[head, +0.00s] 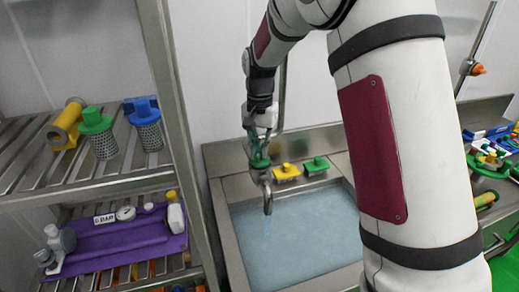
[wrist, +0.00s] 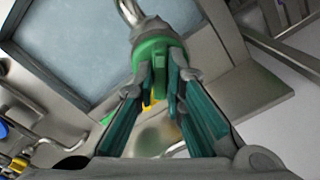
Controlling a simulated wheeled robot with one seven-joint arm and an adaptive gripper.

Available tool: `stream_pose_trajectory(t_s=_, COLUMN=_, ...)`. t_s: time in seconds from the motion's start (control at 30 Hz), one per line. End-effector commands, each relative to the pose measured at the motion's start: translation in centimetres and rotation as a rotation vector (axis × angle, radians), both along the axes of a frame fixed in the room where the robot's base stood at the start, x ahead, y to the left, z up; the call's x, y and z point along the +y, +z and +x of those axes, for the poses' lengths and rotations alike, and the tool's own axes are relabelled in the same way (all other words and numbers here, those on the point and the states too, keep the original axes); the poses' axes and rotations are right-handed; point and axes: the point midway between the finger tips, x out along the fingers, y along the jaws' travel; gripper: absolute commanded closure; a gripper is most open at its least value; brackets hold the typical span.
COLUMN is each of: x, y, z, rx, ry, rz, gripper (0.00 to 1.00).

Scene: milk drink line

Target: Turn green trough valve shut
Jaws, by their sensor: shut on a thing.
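The green trough valve (head: 260,163) sits on top of the tap at the trough's left back corner. My gripper (head: 261,140) reaches down onto it from above. In the wrist view the green valve (wrist: 152,50) is between the two teal fingers of my gripper (wrist: 160,82), which are shut on it. The curved metal spout (head: 267,190) points down over the trough (head: 228,240), and a thin pale stream shows below it. Bluish water fills the trough. The valve's far side is hidden by the fingers.
A metal rack (head: 95,182) at the left holds strainers, a purple tray and bottles. My arm covers the trough's right side.

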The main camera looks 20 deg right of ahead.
Motion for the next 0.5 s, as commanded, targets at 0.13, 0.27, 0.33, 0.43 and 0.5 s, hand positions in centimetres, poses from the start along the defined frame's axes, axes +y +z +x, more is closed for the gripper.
stream_pose_trajectory(t_s=0.13, x=0.02, y=0.06, z=0.02, rx=-0.001, ry=-0.139, rz=-0.001, gripper=1.00)
stream_pose_trajectory(t_s=0.27, x=0.04, y=0.06, z=0.01, rx=-0.001, ry=-0.262, rz=-0.001, gripper=1.00)
stream_pose_trajectory(t_s=0.33, x=0.04, y=0.07, z=0.00, rx=-0.001, ry=-0.328, rz=-0.001, gripper=1.00)
stream_pose_trajectory(t_s=0.43, x=0.07, y=0.06, z=-0.01, rx=-0.001, ry=-0.423, rz=-0.001, gripper=1.00)
stream_pose_trajectory(t_s=0.5, x=0.01, y=0.06, z=-0.02, rx=-0.001, ry=-0.489, rz=-0.001, gripper=1.00)
